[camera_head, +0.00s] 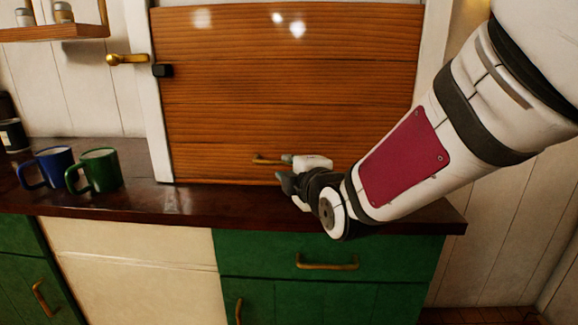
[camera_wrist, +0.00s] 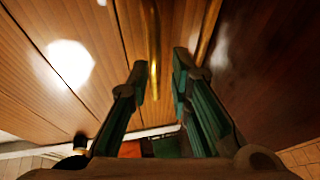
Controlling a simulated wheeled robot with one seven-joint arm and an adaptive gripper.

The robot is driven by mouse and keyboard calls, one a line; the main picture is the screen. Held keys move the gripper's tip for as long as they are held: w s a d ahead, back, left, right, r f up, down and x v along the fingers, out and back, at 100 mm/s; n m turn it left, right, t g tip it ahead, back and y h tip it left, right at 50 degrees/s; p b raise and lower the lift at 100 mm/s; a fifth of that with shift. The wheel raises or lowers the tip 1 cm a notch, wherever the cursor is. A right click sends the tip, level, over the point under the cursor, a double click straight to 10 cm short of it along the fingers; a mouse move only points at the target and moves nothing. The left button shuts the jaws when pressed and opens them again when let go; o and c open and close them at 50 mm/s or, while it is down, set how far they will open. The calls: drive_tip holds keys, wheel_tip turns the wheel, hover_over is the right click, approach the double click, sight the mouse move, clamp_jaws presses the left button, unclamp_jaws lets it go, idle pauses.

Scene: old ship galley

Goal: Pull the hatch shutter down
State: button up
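The wooden hatch shutter (camera_head: 285,90) fills the white-framed opening, its lower edge close to or on the dark counter. Its brass bar handle (camera_head: 267,160) sits low on the shutter, its right part near my fingers. My gripper (camera_head: 284,168) is in front of the handle, just above the counter. In the wrist view my gripper (camera_wrist: 161,68) has its two fingers apart, with the brass handle (camera_wrist: 154,45) running along the gap, nearer the left finger. I cannot tell whether a finger touches it. The handle's right end is hidden in the head view.
The dark counter (camera_head: 190,200) runs below the shutter. A blue mug (camera_head: 55,165) and a green mug (camera_head: 101,169) stand on its left part. A brass latch lever (camera_head: 126,59) is on the left of the frame, beside a small black block (camera_head: 162,70). Green drawers (camera_head: 325,250) are below.

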drive_tip(key=v, duration=0.8)
drive_tip(key=shift+s, duration=0.3)
drive_tip(key=shift+d, duration=0.15)
drive_tip(key=s+d+f+m+g+h, duration=0.4)
drive_tip(key=s+d+f+m+g, duration=0.3)
drive_tip(key=s+d+m, duration=0.45)
drive_tip(key=s+d+f+m+g+h, duration=0.1)
drive_tip(key=s+d+m+g, duration=0.15)
drive_tip(key=s, duration=0.45)
drive_tip(key=s+d+m+g, duration=0.15)
drive_tip(key=s+m, duration=0.25)
drive_tip(key=s, duration=0.4)
drive_tip(key=s+d+f+m+g+h, duration=0.1)
drive_tip(key=s+d+m+g, duration=0.2)
drive_tip(key=s, duration=0.4)
wheel_tip(320, 180, up, 27)
drive_tip(key=t+p, duration=0.3)
drive_tip(key=p, duration=2.2)
drive_tip(key=shift+w+a, duration=0.2)
drive_tip(key=shift+a, duration=0.25)
